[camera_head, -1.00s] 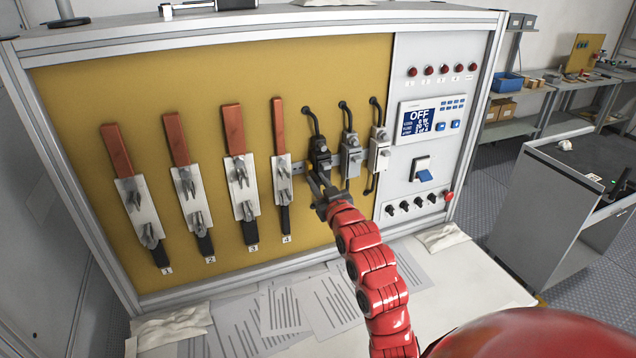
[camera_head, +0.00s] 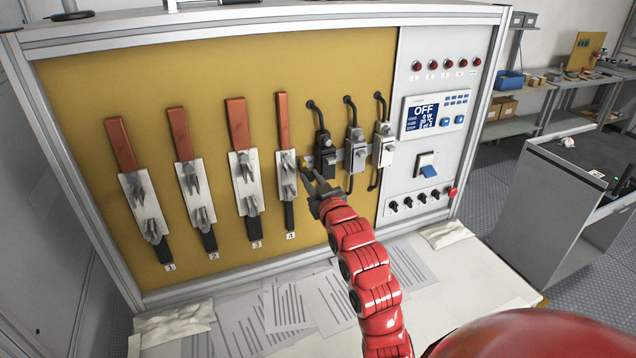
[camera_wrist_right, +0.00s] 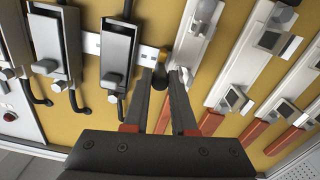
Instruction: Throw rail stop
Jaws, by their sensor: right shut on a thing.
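The rail stop is a small dark piece (camera_wrist_right: 162,76) at the end of the short pale rail (camera_wrist_right: 148,51), beside the black fuse holder (camera_head: 325,150). In the wrist view it sits between the fingertips of my right gripper (camera_wrist_right: 168,78), which is shut on it. In the head view my right gripper (camera_head: 314,178) is at the rail end, between the black holder and the white plate of strip 4 (camera_head: 286,176). The fingers partly hide the stop there. A small brass-coloured part shows close to the fingertips. My left gripper is not in view.
Two grey holders (camera_head: 354,150) stand right of the black one, with black cables above. Several copper strips with clips are on the yellow board (camera_head: 75,100). The control panel's display (camera_head: 428,115) reads OFF. Papers (camera_head: 288,308) lie on the bench below.

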